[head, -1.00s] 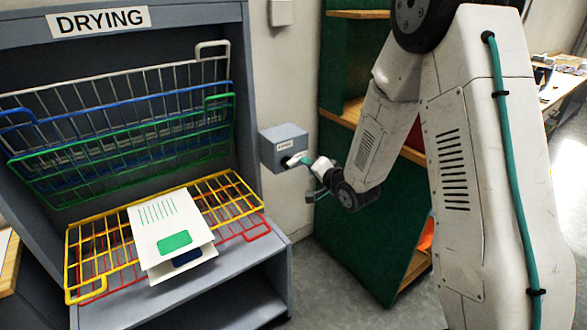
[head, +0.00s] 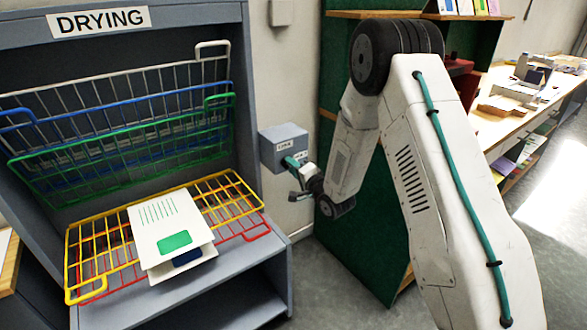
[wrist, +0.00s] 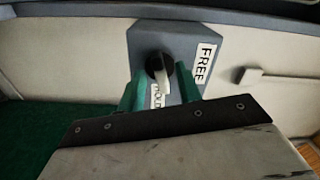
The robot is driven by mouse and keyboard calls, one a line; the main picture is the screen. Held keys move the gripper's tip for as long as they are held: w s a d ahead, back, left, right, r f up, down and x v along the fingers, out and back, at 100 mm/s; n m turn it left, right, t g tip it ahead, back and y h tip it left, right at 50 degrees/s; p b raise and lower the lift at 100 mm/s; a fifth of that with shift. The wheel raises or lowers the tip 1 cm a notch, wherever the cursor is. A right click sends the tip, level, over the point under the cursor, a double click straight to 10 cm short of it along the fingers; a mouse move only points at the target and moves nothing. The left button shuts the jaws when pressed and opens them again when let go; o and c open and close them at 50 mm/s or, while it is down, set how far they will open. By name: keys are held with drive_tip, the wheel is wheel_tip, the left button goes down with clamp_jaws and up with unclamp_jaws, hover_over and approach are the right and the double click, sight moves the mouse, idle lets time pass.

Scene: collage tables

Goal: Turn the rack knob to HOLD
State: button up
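The rack knob (wrist: 157,64) is dark with a pale pointer. It sits on a grey box (head: 283,141) fixed to the wall right of the drying rack (head: 250,120). In the wrist view the pointer points down and slightly right, close to the HOLD label (wrist: 156,97); the FREE label (wrist: 205,64) is to its right. My gripper (wrist: 160,85) has its green fingers apart, one on each side of the knob and pointer in the picture, with visible gaps. I cannot tell how deep the fingers reach. In the head view my gripper (head: 298,167) is at the box's front and hides the knob.
The white, blue and green shelves (head: 120,110) are raised. A green cabinet (head: 355,240) stands right behind my arm. A worktable (head: 490,130) is farther right.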

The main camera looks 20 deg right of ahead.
clamp_jaws()
drive_tip(key=shift+m, duration=1.7)
unclamp_jaws()
drive_tip(key=v, duration=0.7)
drive_tip(key=shift+s, duration=0.35)
drive_tip(key=shift+d, duration=0.1)
